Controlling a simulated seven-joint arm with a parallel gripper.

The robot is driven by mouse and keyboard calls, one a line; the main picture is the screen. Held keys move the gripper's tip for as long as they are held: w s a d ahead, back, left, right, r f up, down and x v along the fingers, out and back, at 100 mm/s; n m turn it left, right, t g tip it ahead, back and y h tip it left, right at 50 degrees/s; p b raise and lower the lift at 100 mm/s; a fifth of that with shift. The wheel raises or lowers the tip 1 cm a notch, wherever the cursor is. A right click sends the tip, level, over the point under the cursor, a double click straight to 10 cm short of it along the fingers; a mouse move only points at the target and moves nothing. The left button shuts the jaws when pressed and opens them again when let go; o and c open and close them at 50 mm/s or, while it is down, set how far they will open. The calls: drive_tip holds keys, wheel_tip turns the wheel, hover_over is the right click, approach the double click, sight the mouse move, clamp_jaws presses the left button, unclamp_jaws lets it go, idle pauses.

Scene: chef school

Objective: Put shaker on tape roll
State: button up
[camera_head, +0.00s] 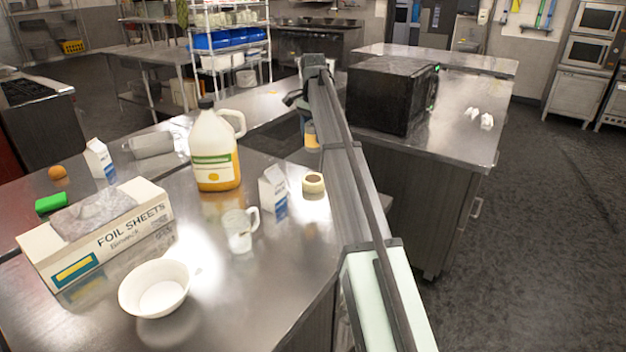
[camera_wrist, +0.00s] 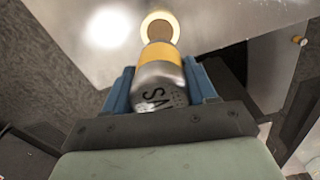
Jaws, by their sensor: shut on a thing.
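The shaker (camera_wrist: 160,78) has a silver top with dark lettering and a yellow band. My gripper (camera_wrist: 160,88) is shut on it, with one blue finger on each side. In the head view the shaker (camera_head: 311,136) shows partly beside my arm, behind the tape roll. The tape roll (camera_head: 313,183) is a small cream ring lying flat on the steel counter. In the wrist view the tape roll (camera_wrist: 174,20) shows just beyond the shaker's far end, which overlaps it in the picture. I cannot tell whether they touch.
A milk carton (camera_head: 273,190) and a glass mug (camera_head: 239,230) stand left of the tape roll. A large jug (camera_head: 215,150), a foil box (camera_head: 97,235) and a white bowl (camera_head: 155,288) are farther left. A black microwave (camera_head: 388,95) stands on the counter to the right.

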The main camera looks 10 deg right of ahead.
drive_tip(key=shift+f, duration=5.4)
drive_tip(key=shift+f, duration=0.1)
drive_tip(key=o, duration=1.2)
wheel_tip(320, 180, up, 12)
drive_tip(key=shift+r, duration=0.1)
